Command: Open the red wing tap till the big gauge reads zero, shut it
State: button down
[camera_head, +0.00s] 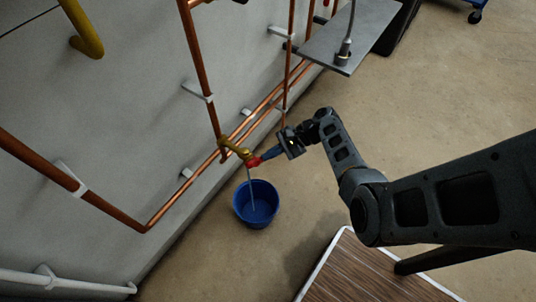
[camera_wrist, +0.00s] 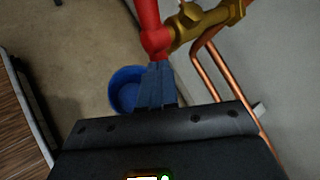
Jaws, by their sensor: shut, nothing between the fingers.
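The brass tap (camera_head: 235,149) is on the copper pipe at the wall, with its red wing handle (camera_head: 253,162) at my fingertips. In the wrist view the red wing (camera_wrist: 150,28) stands beside the brass body (camera_wrist: 207,22). My gripper (camera_head: 264,156) is shut and empty, its blue fingers (camera_wrist: 156,84) reaching up to the red wing's lower end; they look in contact with it or very close. A thin pale stream (camera_head: 250,188) runs down from the tap into the blue bucket (camera_head: 256,213) on the floor. I see no gauge in either view.
Copper pipes (camera_head: 188,184) run along the grey wall on white brackets. A metal shelf (camera_head: 352,30) juts out above and behind my gripper. A wood-topped surface (camera_head: 350,275) is at the lower right. Open floor (camera_head: 450,90) lies to the right.

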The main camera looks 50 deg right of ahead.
jog(key=shift+a+f+m+y+b, duration=0.1)
jog(key=shift+f+m+y+b, duration=0.3)
jog(key=shift+f+y+b, duration=0.6)
jog(key=shift+f, duration=0.1)
dwell(0.4)
